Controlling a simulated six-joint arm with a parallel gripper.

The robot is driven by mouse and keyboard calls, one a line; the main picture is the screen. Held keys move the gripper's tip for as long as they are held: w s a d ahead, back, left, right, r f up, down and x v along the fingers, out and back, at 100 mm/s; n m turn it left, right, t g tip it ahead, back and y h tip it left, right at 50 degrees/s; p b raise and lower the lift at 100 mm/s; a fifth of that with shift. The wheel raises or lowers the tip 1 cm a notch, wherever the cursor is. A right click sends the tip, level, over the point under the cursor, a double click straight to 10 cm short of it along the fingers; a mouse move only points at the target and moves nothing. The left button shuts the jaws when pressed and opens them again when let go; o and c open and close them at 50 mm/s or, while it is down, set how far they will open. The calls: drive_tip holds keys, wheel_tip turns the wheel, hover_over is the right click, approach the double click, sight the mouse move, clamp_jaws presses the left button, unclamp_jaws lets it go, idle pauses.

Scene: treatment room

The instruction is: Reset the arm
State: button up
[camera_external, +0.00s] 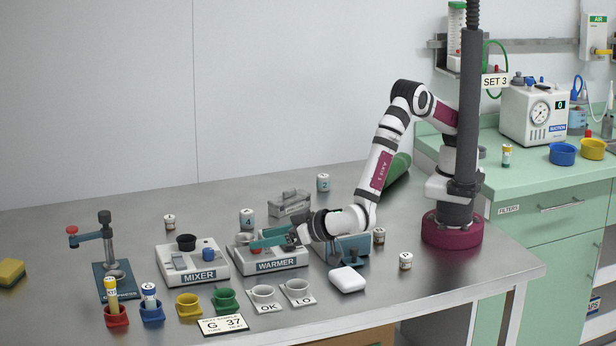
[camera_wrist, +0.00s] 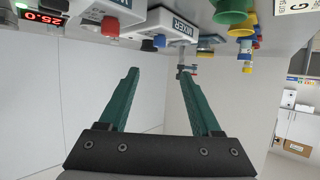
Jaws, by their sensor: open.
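My arm reaches forward and down from its dark red base, with the wrist low over the bench. My gripper (camera_external: 262,240) is just above or beside the white WARMER box (camera_external: 289,261), its green fingers pointing left toward the MIXER box (camera_external: 199,277). I cannot tell whether the fingers touch the warmer. In the wrist view my gripper (camera_wrist: 159,74) is open, with nothing between its fingers. That view is upside down; the mixer (camera_wrist: 172,28) shows beyond the fingertips, near the top.
A press (camera_external: 108,255) stands at the left. Red, blue, yellow and green cups (camera_external: 224,301) line the front, beside the OK and LO cups (camera_external: 298,291). A white block (camera_external: 347,280) and small jars (camera_external: 405,261) lie near my wrist. The bench's back left is clear.

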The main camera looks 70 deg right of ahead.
drive_tip(key=w+d+r+m+g+y, duration=0.1)
drive_tip(key=w+d+r+g+y, duration=0.15)
drive_tip(key=w+r, duration=0.45)
drive_tip(key=d+r+g+y, duration=0.35)
drive_tip(key=d+r, duration=0.35)
drive_tip(key=d, duration=0.4)
drive_tip(key=s+d+f+m+g+h, duration=0.2)
drive_tip(key=s+d+m+g+h, duration=0.2)
drive_tip(key=s+d, duration=2.2)
drive_tip(key=g, duration=0.3)
drive_tip(key=shift+d+f+m+g, duration=0.15)
drive_tip(key=shift+f+m+g, duration=0.05)
drive_tip(key=shift+m+g, duration=0.1)
drive_tip(key=shift+w, duration=0.1)
